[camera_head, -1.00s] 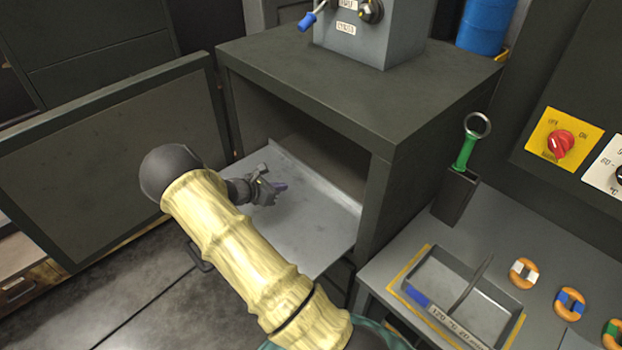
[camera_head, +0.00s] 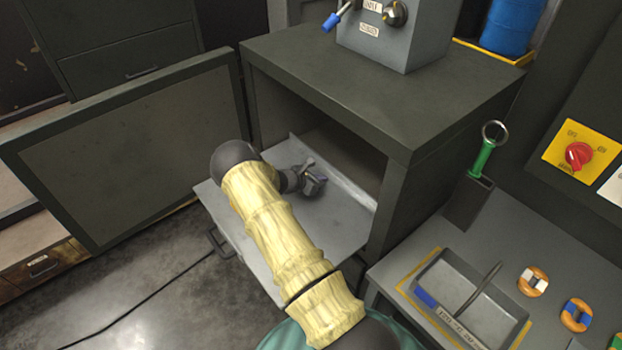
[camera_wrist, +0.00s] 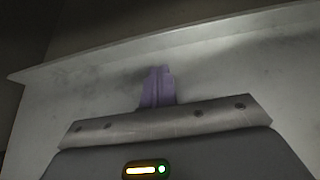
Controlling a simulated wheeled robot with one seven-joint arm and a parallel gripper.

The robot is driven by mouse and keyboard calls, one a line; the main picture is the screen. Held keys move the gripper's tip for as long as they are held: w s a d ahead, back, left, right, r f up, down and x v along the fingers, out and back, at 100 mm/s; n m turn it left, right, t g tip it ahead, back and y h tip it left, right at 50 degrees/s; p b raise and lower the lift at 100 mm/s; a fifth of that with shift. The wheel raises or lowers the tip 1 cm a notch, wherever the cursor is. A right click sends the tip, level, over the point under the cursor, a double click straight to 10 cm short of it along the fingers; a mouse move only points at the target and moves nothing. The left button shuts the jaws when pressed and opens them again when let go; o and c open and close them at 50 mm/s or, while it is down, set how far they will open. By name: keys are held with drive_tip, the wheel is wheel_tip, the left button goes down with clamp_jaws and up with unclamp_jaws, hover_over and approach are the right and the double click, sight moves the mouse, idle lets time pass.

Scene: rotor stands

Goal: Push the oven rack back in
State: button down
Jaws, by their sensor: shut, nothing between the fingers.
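The oven rack (camera_head: 338,226) is a flat grey metal tray that sticks out of the dark open oven (camera_head: 436,180). It has a raised lip along its far edge and a handle (camera_head: 217,242) at its near left edge. My gripper (camera_head: 320,180) is over the rack near the oven mouth. In the wrist view the purple fingertips (camera_wrist: 157,87) are together and empty, close to the rack surface (camera_wrist: 222,72), with its lip beyond them. I cannot tell whether they touch it. My arm hides part of the rack.
The oven door (camera_head: 130,155) stands open at the left. A grey box with knobs (camera_head: 390,38) sits on the oven. At the right, a bench holds a tray (camera_head: 440,268), a holder with a green-handled tool (camera_head: 468,200) and striped rings (camera_head: 533,281).

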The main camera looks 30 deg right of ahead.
drive_tip(key=shift+w+d, duration=0.15)
drive_tip(key=shift+d, duration=0.9)
